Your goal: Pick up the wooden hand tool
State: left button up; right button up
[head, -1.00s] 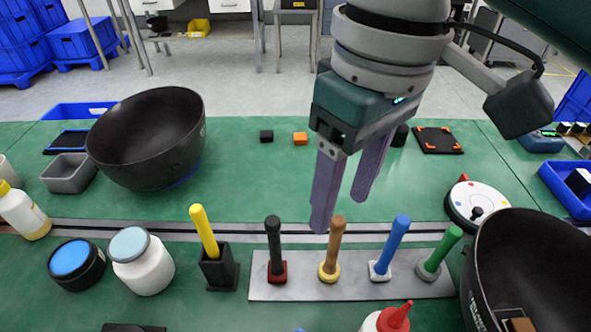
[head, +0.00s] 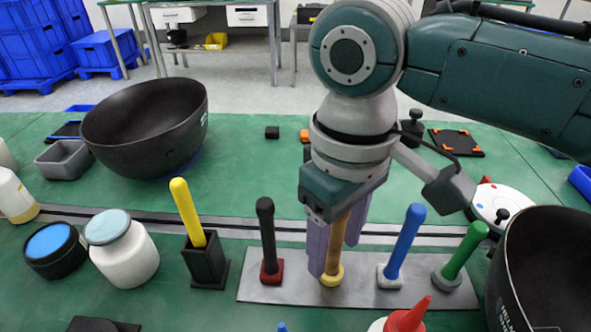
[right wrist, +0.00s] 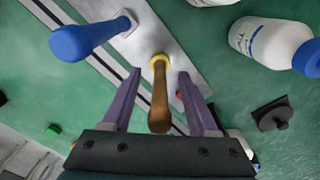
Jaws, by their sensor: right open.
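The wooden hand tool (head: 336,246) has a brown handle and stands upright in a yellow ring on a grey metal plate (head: 300,290). It also shows in the right wrist view (right wrist: 159,98), between the fingers. My right gripper (head: 331,262) is open, pointing down, with its purple fingers on either side of the brown handle. In the right wrist view the gripper (right wrist: 158,80) shows a gap between each finger and the handle. The handle's upper part is hidden by the gripper in the head view. My left gripper is out of view.
A black-handled tool (head: 267,235) stands left of the wooden one, and blue (head: 403,243) and green (head: 464,251) ones stand to its right. A yellow handle (head: 188,212) is in a black holder. A large black bowl (head: 545,270) is at the right; a red-tipped bottle (head: 408,318) is in front.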

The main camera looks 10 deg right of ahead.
jog(key=shift+f, duration=0.15)
grip_shut()
dwell(0.4)
